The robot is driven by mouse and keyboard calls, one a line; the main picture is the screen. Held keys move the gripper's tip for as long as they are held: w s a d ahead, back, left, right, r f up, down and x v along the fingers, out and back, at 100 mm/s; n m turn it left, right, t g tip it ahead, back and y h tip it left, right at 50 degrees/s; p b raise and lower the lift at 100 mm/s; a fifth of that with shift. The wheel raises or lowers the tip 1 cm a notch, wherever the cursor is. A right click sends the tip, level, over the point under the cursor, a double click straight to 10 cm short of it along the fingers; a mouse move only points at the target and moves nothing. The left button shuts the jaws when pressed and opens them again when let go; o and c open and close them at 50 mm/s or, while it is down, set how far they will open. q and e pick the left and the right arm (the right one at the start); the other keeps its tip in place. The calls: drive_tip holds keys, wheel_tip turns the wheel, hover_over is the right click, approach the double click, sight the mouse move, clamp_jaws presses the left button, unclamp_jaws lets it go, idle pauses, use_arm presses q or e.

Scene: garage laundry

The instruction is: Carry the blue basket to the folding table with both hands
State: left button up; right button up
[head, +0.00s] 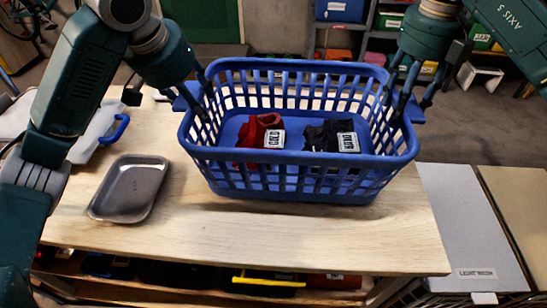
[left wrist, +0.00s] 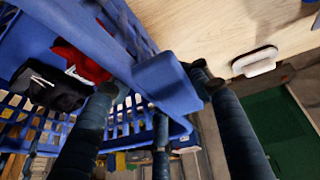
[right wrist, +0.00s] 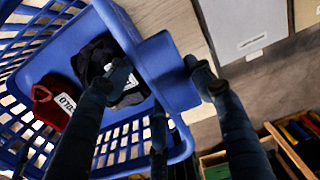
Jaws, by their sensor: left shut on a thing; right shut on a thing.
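The blue basket (head: 290,183) is on or just above a light wooden table (head: 220,240) in the head view; I cannot tell whether its base touches. Inside lie a red folded cloth (head: 258,130) and a black folded cloth (head: 325,136), each with a white label. My left gripper (head: 195,98) is shut on the basket's left handle (left wrist: 165,82), which shows between its fingers in the left wrist view. My right gripper (head: 402,105) is shut on the right handle (right wrist: 170,72), seen in the right wrist view.
A grey metal tray (head: 130,188) lies on the table left of the basket. A white board with a blue handle (head: 115,130) is at the far left. Shelves with boxes (head: 340,10) are behind. The table's front is bare.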

use_arm(q)
drive_tip(key=shift+a+f, duration=0.3)
drive_tip(key=shift+f, duration=0.2)
use_arm(e)
drive_tip(key=shift+d+f, duration=0.25)
drive_tip(key=shift+f, duration=0.2)
use_arm(q)
drive_tip(key=o, duration=1.6)
use_arm(e)
drive_tip(key=o, duration=1.6)
drive_tip(key=shift+c, duration=0.2)
use_arm(q)
drive_tip(key=shift+d+r, duration=0.1)
use_arm(e)
drive_tip(key=shift+s+a, duration=0.1)
use_arm(q)
drive_tip(key=shift+s+r, duration=0.15)
drive_tip(key=shift+r, duration=0.35)
use_arm(e)
drive_tip(key=shift+a, duration=0.1)
use_arm(q)
drive_tip(key=v, duration=1)
drive_tip(key=shift+s+r, duration=0.15)
drive_tip(key=shift+r, duration=0.15)
drive_tip(key=shift+s+r, duration=0.1)
drive_tip(key=shift+r, duration=0.05)
use_arm(e)
drive_tip(key=shift+r, duration=0.55)
wheel_tip(320, 180, up, 11)
drive_tip(key=shift+r, duration=0.1)
